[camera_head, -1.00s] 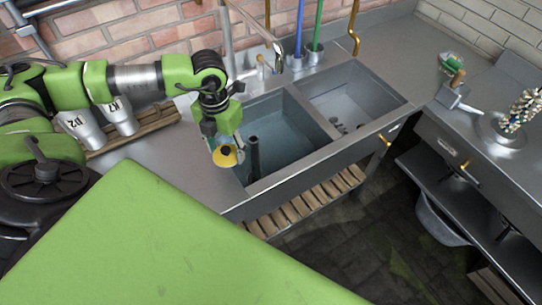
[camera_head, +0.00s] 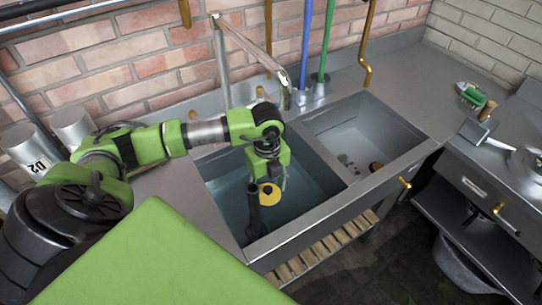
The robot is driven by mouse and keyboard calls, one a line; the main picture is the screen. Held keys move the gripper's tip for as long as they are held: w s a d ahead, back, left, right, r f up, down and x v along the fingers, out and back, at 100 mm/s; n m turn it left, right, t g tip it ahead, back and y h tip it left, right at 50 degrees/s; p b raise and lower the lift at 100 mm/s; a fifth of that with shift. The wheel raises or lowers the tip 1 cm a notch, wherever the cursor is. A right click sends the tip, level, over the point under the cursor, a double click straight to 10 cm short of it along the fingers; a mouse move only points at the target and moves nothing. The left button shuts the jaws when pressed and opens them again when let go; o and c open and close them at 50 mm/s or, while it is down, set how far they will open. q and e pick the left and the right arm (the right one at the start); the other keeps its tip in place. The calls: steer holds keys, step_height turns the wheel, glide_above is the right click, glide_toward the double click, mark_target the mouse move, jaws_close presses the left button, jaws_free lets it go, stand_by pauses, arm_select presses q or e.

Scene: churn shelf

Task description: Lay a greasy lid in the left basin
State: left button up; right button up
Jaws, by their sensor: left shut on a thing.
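My left gripper (camera_head: 268,180) points down over the left basin (camera_head: 318,215). It is shut on a small yellow lid (camera_head: 271,195) with a dark knob in its middle. The lid hangs above the bluish water in the basin, apart from the basin walls as far as I can tell. A dark upright pipe (camera_head: 253,208) stands in the basin close to the left of the lid. My right gripper is not in view.
The right basin (camera_head: 350,135) holds several small dark pieces and a brown round thing. A faucet (camera_head: 250,45) rises behind the left basin. Blue (camera_head: 305,40) and green (camera_head: 326,40) handles stand behind the sink. A green brush (camera_head: 470,95) lies on the right counter.

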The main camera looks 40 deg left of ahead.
arm_select(q)
steer(key=shift+w+d+f+n, duration=0.2)
steer(key=shift+d+f, duration=0.2)
steer(key=shift+f, duration=0.2)
steer(key=shift+w+d+f+n, duration=0.15)
steer(key=shift+d+f, duration=0.2)
steer(key=shift+f, duration=0.25)
step_height(320, 180, down, 9)
steer(key=shift+s+d+r+p, duration=0.1)
steer(key=shift+s+p, duration=0.05)
steer(key=shift+p, duration=0.2)
steer(key=o, duration=0.8)
step_height(320, 180, up, 12)
steer(key=shift+f+b, duration=0.1)
steer(key=shift+b, duration=0.6)
